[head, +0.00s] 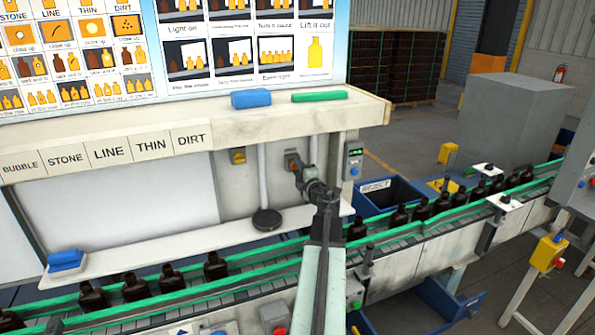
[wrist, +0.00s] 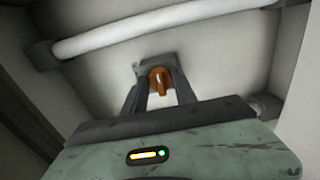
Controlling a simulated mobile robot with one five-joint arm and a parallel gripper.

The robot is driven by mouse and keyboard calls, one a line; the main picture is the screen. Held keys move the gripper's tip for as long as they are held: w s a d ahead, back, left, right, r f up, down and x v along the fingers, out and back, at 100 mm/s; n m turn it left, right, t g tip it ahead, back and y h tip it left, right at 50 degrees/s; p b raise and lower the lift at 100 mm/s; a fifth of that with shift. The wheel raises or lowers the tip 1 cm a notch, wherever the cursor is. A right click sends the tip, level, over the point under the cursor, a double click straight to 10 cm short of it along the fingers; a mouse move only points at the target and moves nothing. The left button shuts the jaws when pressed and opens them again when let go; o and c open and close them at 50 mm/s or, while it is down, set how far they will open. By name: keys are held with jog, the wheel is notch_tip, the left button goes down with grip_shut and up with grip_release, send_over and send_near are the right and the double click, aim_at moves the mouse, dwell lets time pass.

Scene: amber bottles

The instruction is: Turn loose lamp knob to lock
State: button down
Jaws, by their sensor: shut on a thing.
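The lamp knob (wrist: 160,82) is orange with a pale mark on its face, and sits on a dark mount on the pale panel. In the wrist view my gripper (wrist: 161,93) has one dark finger on each side of it and is shut on it. The mark looks near upright in the picture. In the head view my gripper (head: 297,170) reaches the back panel under the sign shelf, at a small brown-orange fitting (head: 291,158) that it partly covers. A white lamp tube (wrist: 160,30) runs above the knob in the wrist view.
A conveyor with green rails (head: 270,262) carries several amber bottles (head: 215,266) in front of the panel.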

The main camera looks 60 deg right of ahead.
jog(key=c, duration=1)
grip_release()
jog(key=shift+w, duration=0.15)
jog(key=v, duration=0.8)
